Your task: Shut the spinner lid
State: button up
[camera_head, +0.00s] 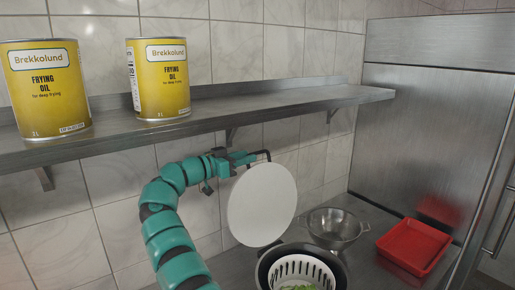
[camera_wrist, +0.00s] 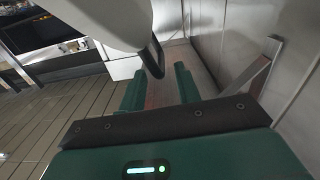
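The spinner lid (camera_head: 262,205) is a round white disc standing steeply raised behind the spinner (camera_head: 303,268). The spinner is a dark bowl with a white slotted basket and something green inside, cut off by the lower picture edge. A black handle (camera_head: 263,153) shows at the lid's top edge. My gripper (camera_head: 250,158) is beside this handle, above and behind the lid. In the wrist view, my two green fingers are apart, and the handle (camera_wrist: 152,58) shows between them in the picture. I cannot tell if they touch. The lid (camera_wrist: 108,18) fills the upper left there.
A steel colander (camera_head: 335,228) and a red tray (camera_head: 413,247) stand on the counter to the right. A steel shelf (camera_head: 290,99) with two yellow oil cans (camera_head: 160,80) runs above my arm. A tiled wall is close behind.

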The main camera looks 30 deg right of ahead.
aim_at(258, 153)
jog(key=shift+w+d+p, duration=0.2)
jog(key=shift+d+p, duration=0.2)
jog(key=shift+d, duration=0.95)
jog(key=shift+w+d+p, duration=0.2)
jog(key=shift+d+p, duration=0.15)
jog(key=shift+d, duration=0.95)
jog(key=shift+s, duration=0.1)
grip_shut()
